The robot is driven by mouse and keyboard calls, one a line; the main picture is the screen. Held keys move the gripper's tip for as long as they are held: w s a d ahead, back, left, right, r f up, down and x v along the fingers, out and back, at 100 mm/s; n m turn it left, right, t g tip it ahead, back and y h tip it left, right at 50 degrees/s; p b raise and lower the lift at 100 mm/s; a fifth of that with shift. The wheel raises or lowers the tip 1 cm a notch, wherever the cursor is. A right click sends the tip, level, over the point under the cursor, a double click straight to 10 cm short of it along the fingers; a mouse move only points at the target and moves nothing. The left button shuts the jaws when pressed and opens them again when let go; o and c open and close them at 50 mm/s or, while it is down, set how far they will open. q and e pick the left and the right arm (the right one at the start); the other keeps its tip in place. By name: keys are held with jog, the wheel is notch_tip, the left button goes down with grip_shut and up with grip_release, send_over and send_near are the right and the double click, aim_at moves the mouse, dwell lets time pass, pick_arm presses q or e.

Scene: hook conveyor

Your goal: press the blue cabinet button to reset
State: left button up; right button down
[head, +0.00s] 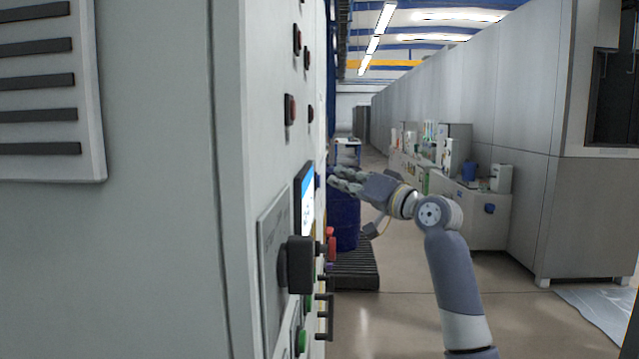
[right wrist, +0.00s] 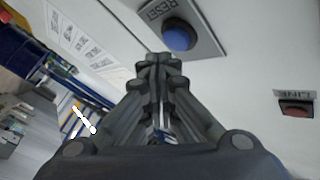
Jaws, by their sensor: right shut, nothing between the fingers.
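The blue button (right wrist: 179,36) is round and domed on a grey plate marked RESET, on the pale cabinet face in the right wrist view. My right gripper (right wrist: 158,62) is shut and empty, its fingertips just below and left of the button in that view. A gap to the button seems to remain, but contact is hard to judge. In the head view my right gripper (head: 338,180) points left at the cabinet (head: 265,120), beside its screen (head: 307,200). The button is hard to make out there. My left gripper is not in view.
A red button (right wrist: 296,107) marked LINE sits right of the gripper in the wrist view. A black handle (head: 300,265) and a green button (head: 301,341) stick out of the cabinet lower down. A blue barrel (head: 345,222) stands behind.

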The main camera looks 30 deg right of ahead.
jog(key=s+d, duration=0.1)
jog(key=d, duration=0.1)
jog(key=s+d+b, duration=0.1)
jog(key=d, duration=0.1)
jog(key=shift+s, duration=0.2)
jog(key=shift+f, duration=0.1)
dwell(0.7)
